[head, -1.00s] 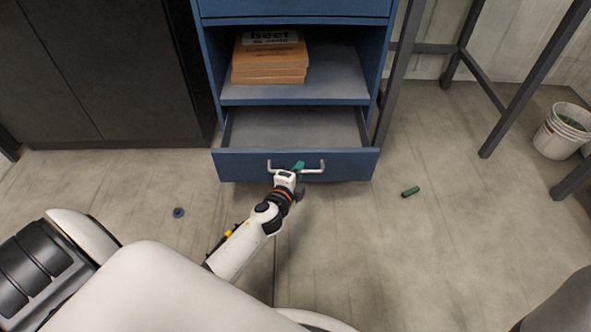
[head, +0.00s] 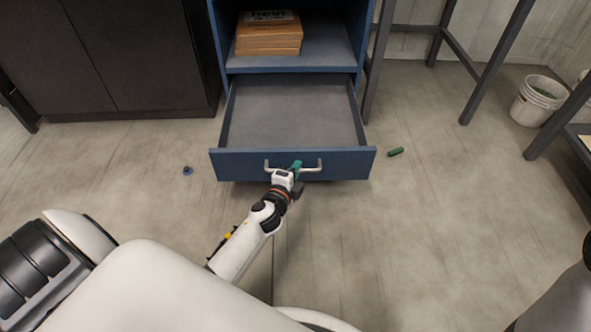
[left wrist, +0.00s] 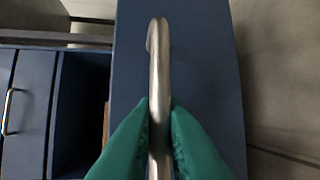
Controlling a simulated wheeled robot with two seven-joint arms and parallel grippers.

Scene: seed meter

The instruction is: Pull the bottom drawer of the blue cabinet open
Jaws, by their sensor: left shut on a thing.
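The blue cabinet (head: 364,52) stands ahead of me at the top of the head view. Its bottom drawer (head: 235,163) is pulled well out, and its grey inside looks empty. The drawer front carries a silver bar handle (head: 313,168). My left gripper (head: 296,166) is shut on this handle near its middle. In the left wrist view the green fingertips (left wrist: 160,135) press on both sides of the handle (left wrist: 158,60), with the blue drawer front (left wrist: 205,70) behind. My right gripper is not in view.
Orange boxes (head: 268,36) lie on the shelf above the drawer. A small blue thing (head: 187,170) and a green cylinder (head: 395,152) lie on the floor either side. A dark cabinet (head: 140,60) stands left; a white bucket (head: 538,100) and dark table legs (head: 497,62) stand right.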

